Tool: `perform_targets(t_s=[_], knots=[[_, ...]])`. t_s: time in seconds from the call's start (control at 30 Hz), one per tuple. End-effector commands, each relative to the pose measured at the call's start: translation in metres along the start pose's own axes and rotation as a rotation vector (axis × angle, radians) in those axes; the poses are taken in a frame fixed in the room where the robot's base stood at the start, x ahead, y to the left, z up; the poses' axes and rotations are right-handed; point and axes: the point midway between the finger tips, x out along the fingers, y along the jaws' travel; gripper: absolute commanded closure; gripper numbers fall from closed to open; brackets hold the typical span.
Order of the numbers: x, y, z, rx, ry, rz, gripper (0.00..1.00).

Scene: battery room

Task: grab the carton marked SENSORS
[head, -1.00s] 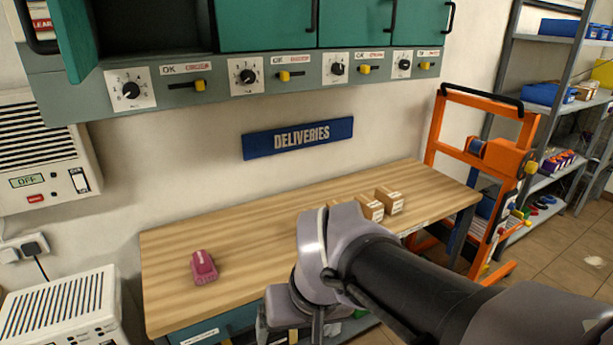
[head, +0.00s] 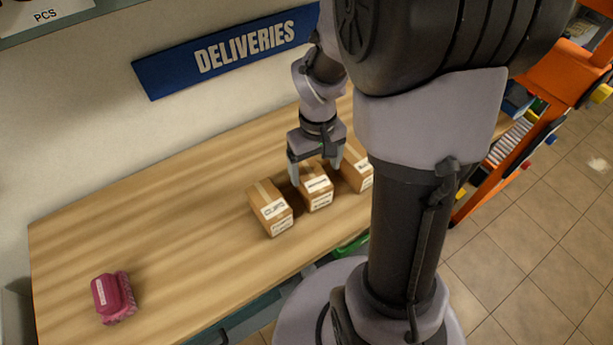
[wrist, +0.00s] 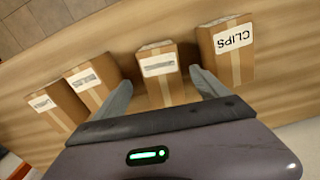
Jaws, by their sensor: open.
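Several brown cartons with white labels stand in a row on the wooden table. The carton marked CLIPS (head: 271,208) is at the left end in the head view and at the right in the wrist view (wrist: 228,50). The carton beside it (head: 316,190) has a label too blurred to read; it also shows in the wrist view (wrist: 163,84). My gripper (head: 316,170) is open above this carton, with one finger on either side of it in the wrist view (wrist: 162,92). Further cartons (wrist: 90,84) (wrist: 53,108) have unreadable labels, so I cannot tell which is marked SENSORS.
The wooden table (head: 170,215) is clear on its left side, apart from a pink object (head: 113,297). A blue DELIVERIES sign (head: 225,52) hangs on the wall behind. An orange frame (head: 548,95) stands at the right. The neighbouring cartons stand close to my fingers.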

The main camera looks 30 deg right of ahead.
Motion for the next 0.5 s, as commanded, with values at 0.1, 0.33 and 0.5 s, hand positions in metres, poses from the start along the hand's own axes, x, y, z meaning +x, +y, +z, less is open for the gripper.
perform_targets(t_s=[0.1, 0.33, 0.5], knots=[[0.025, 0.0, 0.0, -0.001, -0.001, 0.0, 0.16], [0.05, -0.002, -0.003, -0.001, 0.0, 0.0, 0.16], [0.082, -0.004, -0.005, 0.0, -0.001, 0.0, 0.16]])
